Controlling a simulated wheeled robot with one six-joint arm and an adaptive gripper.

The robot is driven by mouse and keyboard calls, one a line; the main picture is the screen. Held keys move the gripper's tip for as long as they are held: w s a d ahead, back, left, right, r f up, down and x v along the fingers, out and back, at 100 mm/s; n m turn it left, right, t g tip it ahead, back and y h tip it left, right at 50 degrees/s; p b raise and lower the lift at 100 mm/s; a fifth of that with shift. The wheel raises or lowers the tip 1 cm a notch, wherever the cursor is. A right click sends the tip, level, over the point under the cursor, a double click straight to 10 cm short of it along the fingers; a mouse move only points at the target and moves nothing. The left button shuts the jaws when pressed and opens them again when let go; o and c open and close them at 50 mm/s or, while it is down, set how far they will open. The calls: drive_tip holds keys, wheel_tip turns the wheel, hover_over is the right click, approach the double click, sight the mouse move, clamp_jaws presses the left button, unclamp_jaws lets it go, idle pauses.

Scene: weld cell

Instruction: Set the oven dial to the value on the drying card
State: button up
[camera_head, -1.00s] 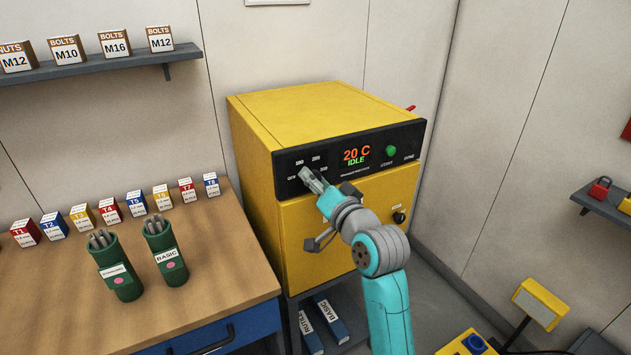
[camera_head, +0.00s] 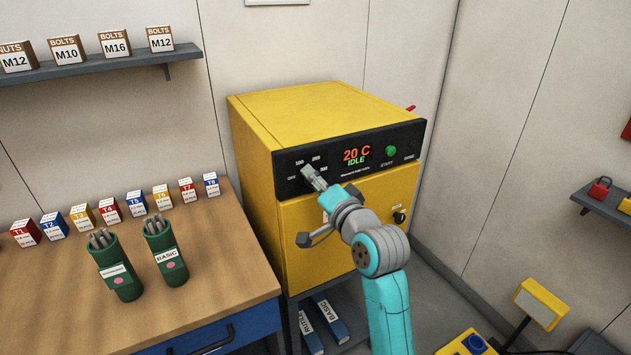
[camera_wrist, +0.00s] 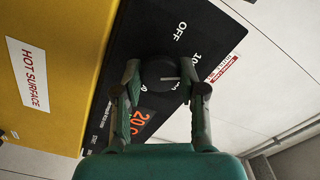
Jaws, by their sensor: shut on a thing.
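The yellow oven (camera_head: 300,105) has a black front panel (camera_head: 290,187) with a display (camera_head: 357,155) reading 20 C and IDLE. My gripper (camera_head: 312,178) is at the panel's left end and hides the dial in the head view. In the wrist view, my gripper (camera_wrist: 160,82) is shut on the round black dial (camera_wrist: 158,72), one finger on each side. The dial's white mark points right in that view, turned away from OFF (camera_wrist: 180,31) and towards the side of a partly covered number beginning 10. A finger covers the scale there. I cannot make out a drying card.
A green button (camera_head: 391,151) sits right of the display. A HOT SURFACE label (camera_wrist: 27,74) is on the oven. The workbench (camera_head: 215,250) at left holds two green rod canisters (camera_head: 165,250) and several small boxes. Binders (camera_head: 330,318) stand below the oven.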

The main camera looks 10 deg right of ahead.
drive_tip(key=o, duration=1.1)
drive_tip(key=shift+o, duration=0.2)
drive_tip(key=v, duration=1.2)
